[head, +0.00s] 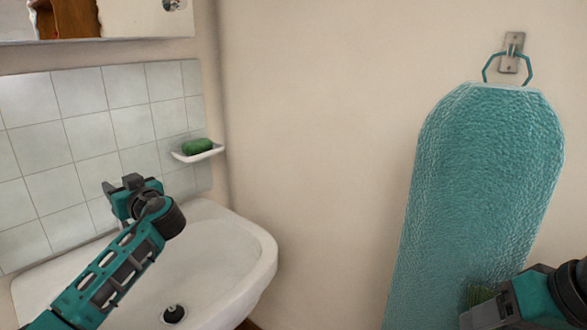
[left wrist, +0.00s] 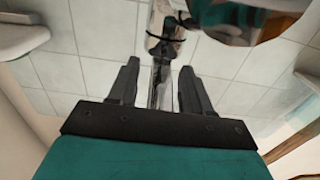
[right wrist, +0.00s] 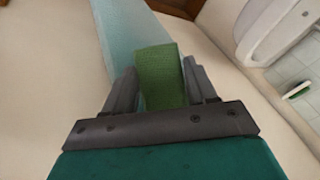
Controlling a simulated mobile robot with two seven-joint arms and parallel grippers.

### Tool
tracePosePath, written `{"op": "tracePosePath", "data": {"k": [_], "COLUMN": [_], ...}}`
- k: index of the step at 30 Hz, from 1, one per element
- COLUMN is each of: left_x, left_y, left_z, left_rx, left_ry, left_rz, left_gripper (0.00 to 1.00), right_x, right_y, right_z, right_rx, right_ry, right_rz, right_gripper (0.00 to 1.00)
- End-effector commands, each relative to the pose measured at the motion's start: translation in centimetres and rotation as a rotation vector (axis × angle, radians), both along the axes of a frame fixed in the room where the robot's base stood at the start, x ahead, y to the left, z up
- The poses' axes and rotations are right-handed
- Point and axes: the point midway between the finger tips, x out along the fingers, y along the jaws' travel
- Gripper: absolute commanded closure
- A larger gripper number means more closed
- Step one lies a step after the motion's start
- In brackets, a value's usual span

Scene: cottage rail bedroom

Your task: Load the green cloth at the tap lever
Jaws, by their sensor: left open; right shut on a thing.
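The green cloth (right wrist: 158,78) is between the fingers of my right gripper (right wrist: 158,66), which is shut on it. My left gripper (head: 124,184) is open above the back of the white washbasin (head: 232,245). In the left wrist view a chrome tap (left wrist: 160,85) lies in line with the gap between the open left fingers (left wrist: 159,66). Contact cannot be told. In the head view my left arm hides the tap and its lever.
A tall teal padded board (head: 480,180) hangs from a wall hook (head: 511,52) at the right. A soap dish (head: 205,154) with green soap (head: 197,146) sticks out from the tiles right of my left gripper. Bare wall (head: 320,150) lies between basin and board.

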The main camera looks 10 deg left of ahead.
Motion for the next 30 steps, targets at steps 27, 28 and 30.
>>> {"op": "tracePosePath", "data": {"k": [27,28,30], "left_x": [-0.03,-0.03,-0.02], "left_y": [-0.08,-0.08,-0.08], "left_z": [-0.04,-0.05,-0.01], "left_rx": [-0.001,-0.001,-0.004], "left_ry": [0.000,0.000,0.002], "left_rz": [0.000,0.000,0.000], "left_gripper": [1.00,1.00,1.00], "right_x": [0.01,0.01,0.01], "right_y": [0.01,0.01,0.00], "right_z": [0.01,0.01,0.05], "right_rx": [0.000,0.000,0.000], "right_ry": [0.000,0.000,0.000], "right_rz": [0.000,0.000,0.000], "right_gripper": [0.68,0.68,0.68]}}
